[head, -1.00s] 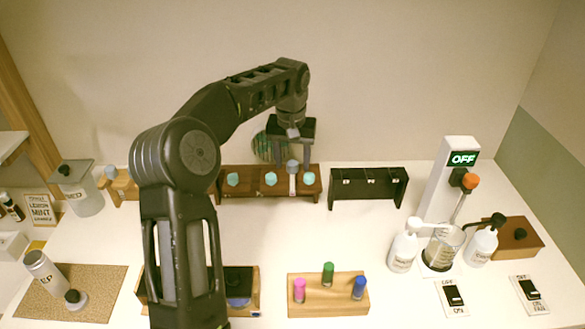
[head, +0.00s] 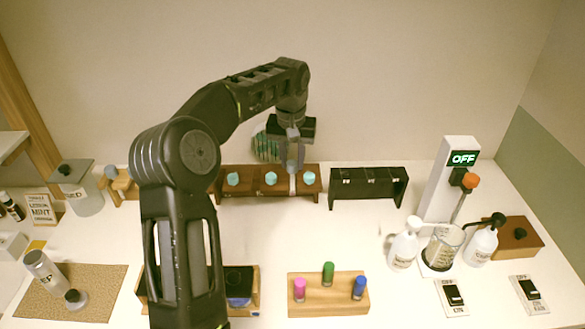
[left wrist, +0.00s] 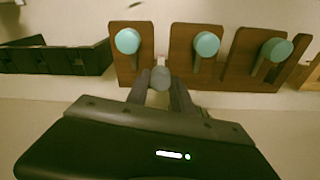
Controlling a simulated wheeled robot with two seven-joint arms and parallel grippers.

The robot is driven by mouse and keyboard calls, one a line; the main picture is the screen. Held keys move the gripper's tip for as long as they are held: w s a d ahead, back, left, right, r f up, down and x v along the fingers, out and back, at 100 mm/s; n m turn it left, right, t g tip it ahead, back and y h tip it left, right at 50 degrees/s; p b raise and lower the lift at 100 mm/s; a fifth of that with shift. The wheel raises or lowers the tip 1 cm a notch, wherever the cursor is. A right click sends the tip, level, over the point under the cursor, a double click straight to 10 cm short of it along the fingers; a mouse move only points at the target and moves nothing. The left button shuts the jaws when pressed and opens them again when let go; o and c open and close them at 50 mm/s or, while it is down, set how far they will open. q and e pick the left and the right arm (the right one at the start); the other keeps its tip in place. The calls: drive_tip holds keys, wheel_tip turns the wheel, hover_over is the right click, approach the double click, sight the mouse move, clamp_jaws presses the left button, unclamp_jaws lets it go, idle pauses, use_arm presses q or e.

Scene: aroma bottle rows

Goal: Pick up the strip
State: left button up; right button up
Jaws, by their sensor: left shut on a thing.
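My left gripper (head: 292,166) points down at the brown wooden rack, at the gap between its middle and right teal knobs. Its fingers are shut on a small grey-topped piece, which I take to be the strip; its grey top (left wrist: 160,78) shows between the fingertips in the left wrist view. My right gripper is not in view.
A black rack (head: 367,183) stands right of the brown one. In front are a wooden block (head: 315,305) with pink, green and blue pegs. White pump bottles (head: 404,248) and a beaker (head: 443,247) stand at right. The middle of the white table is clear.

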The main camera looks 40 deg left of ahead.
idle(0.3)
use_arm(q)
drive_tip(key=shift+s+r+b, duration=0.1)
drive_tip(key=shift+r+b, duration=0.05)
drive_tip(key=shift+b, duration=0.15)
drive_tip(key=shift+d+r, duration=0.15)
drive_tip(key=shift+r, duration=0.15)
wheel_tip(320, 180, up, 7)
drive_tip(key=p, duration=0.2)
drive_tip(key=shift+f+p, duration=0.2)
drive_tip(key=shift+p, duration=0.1)
drive_tip(key=s+d+b, duration=0.6)
drive_tip(key=s+d, duration=0.5)
drive_tip(key=s, duration=0.4)
drive_tip(key=shift+s+d+f, duration=0.25)
drive_tip(key=shift+s+d, duration=0.15)
drive_tip(key=shift+r, duration=0.1)
